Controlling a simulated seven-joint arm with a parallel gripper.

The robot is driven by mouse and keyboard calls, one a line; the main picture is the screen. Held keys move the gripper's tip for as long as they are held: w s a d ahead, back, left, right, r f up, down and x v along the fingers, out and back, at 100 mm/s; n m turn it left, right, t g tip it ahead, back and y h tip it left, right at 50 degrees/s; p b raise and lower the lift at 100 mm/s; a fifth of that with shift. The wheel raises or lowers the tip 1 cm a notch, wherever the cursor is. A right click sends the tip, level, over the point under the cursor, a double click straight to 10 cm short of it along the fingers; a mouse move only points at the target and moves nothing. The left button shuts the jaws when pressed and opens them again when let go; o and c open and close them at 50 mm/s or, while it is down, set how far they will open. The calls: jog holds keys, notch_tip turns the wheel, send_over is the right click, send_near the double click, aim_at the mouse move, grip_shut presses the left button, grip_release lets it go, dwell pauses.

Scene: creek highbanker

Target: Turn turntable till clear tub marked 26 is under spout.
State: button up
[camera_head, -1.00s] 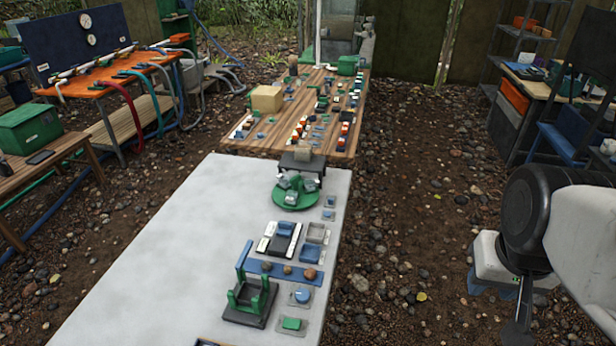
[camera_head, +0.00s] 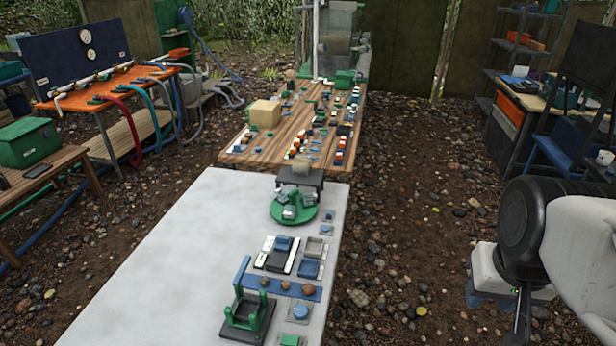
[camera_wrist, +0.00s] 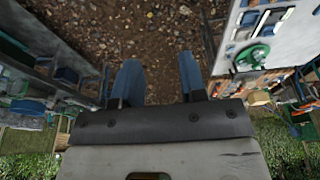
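The green round turntable (camera_head: 277,213) stands near the far end of the pale table, with several small grey or clear tubs (camera_head: 289,212) on it. Their markings are too small to read, so I cannot tell which one is 26. My gripper (camera_wrist: 160,78) is open and empty in the wrist view, over gravel. The turntable also shows in that view (camera_wrist: 252,57), to the right of the fingers and well apart from them.
On the pale table (camera_head: 170,275), nearer than the turntable, are a green cradle (camera_head: 249,308), a blue strip with round stones (camera_head: 291,288) and small trays. A wooden table (camera_head: 250,155) with many small parts stands behind. The pale table's left side is bare.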

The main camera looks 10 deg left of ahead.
jog(key=w+a+r+m, duration=0.1)
jog(key=w+a+r, duration=0.15)
jog(key=w, duration=0.65)
jog(key=w+a+r, duration=0.2)
jog(key=w+a, duration=0.1)
jog(key=w, duration=0.6)
jog(key=m+g, duration=0.3)
jog(key=m, duration=0.2)
send_over(293, 192)
notch_tip(293, 192, down, 27)
jog(key=shift+w, duration=0.1)
jog(key=shift+f, duration=0.15)
jog(key=shift+f, duration=4.3)
